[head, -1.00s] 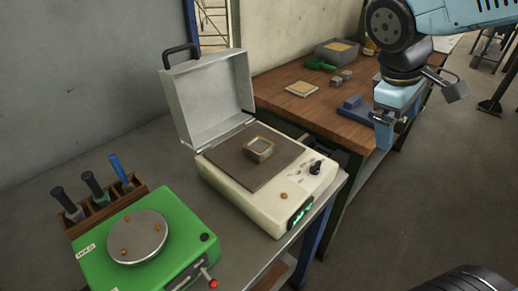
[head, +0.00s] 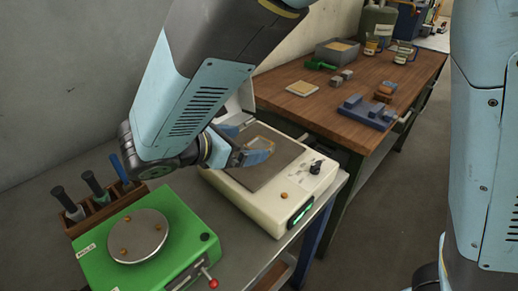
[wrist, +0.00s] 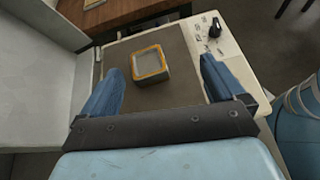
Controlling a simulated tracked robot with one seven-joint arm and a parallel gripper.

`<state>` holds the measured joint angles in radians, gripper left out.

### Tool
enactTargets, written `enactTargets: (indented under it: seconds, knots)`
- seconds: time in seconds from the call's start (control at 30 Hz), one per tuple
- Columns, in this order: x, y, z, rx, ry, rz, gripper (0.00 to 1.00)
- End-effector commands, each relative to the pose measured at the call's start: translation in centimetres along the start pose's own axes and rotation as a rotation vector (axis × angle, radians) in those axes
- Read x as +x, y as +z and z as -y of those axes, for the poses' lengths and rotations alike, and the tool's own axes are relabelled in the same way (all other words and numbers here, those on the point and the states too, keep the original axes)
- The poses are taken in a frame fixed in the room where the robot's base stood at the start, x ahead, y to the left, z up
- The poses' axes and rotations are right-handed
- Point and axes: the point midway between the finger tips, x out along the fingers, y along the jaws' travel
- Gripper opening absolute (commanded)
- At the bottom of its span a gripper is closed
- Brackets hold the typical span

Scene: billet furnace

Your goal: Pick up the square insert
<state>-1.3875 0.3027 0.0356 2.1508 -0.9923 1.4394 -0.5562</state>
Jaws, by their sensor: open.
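The square insert (head: 262,143) is a small square piece with a raised orange-yellow rim and a greyish middle. It lies on the dark plate (head: 272,172) of the cream box machine. In the head view my gripper (head: 246,145) is at the insert, and a blue finger hides part of it. In the wrist view the insert (wrist: 150,64) shows whole, between and slightly ahead of my two blue fingers, nearer the left one. My gripper is open, with a gap on each side of the insert. The fingers' height above the plate is hard to tell.
The machine's raised lid (wrist: 38,85) stands close on the left in the wrist view. A green device with a round plate (head: 138,237) and a tool rack (head: 104,206) are at the left. A wooden bench (head: 330,100) behind holds a blue fixture (head: 367,112) and a grey bin (head: 337,51).

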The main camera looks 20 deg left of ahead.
Motion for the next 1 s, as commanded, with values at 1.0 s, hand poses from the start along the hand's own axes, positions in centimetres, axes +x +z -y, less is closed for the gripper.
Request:
enactTargets:
  seconds: [1.0]
  knots:
    - [4.8,-2.9,-2.2,-0.121,0.100,0.076,0.96]
